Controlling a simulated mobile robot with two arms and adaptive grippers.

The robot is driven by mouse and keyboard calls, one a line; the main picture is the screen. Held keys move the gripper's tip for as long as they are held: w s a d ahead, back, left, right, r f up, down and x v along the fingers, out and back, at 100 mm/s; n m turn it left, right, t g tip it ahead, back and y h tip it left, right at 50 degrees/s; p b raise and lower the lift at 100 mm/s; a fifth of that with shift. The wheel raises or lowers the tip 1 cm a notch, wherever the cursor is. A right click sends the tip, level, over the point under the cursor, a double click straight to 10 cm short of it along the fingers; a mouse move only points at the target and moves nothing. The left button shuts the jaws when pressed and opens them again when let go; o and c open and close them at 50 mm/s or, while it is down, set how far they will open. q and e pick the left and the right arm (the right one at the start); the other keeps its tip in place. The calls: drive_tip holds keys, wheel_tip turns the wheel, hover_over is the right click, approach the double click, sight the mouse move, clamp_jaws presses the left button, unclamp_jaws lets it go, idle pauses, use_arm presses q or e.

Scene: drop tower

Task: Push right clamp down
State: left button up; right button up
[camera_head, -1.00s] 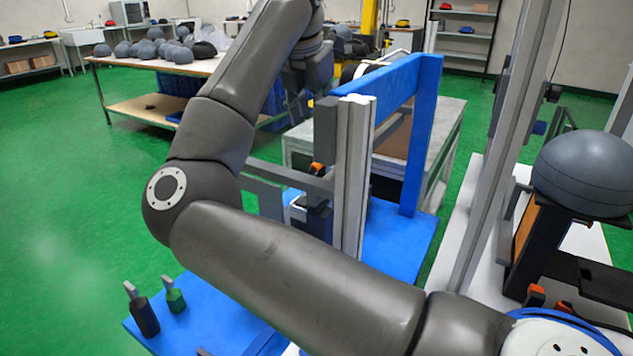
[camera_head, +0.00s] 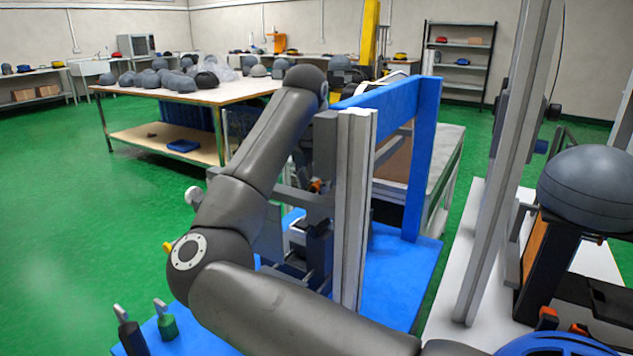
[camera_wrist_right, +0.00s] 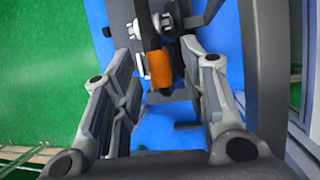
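A clamp with an orange grip (camera_wrist_right: 160,68) shows in the right wrist view, with grey metal parts at its top. An orange part (camera_head: 316,185) also shows in the head view beside the grey upright post (camera_head: 352,215). My right gripper (camera_wrist_right: 157,52) is open, with one finger on each side of the orange grip. I see gaps beside the grip and cannot tell whether anything touches it. In the head view my right arm comes down over the blue rig, and its gripper is mostly hidden behind the arm and post. My left gripper is not in view.
The blue frame (camera_head: 427,155) stands right of the post, on a blue base (camera_head: 405,290). A green bottle-like piece (camera_head: 167,322) and a dark one (camera_head: 130,335) stand at the front left. A grey headform (camera_head: 590,185) sits on the right. Green floor (camera_head: 80,240) is open at left.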

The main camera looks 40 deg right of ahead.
drive_tip(key=shift+w+d+f, duration=0.1)
drive_tip(key=shift+f, duration=0.15)
clamp_jaws()
drive_tip(key=shift+r, duration=0.1)
idle(0.3)
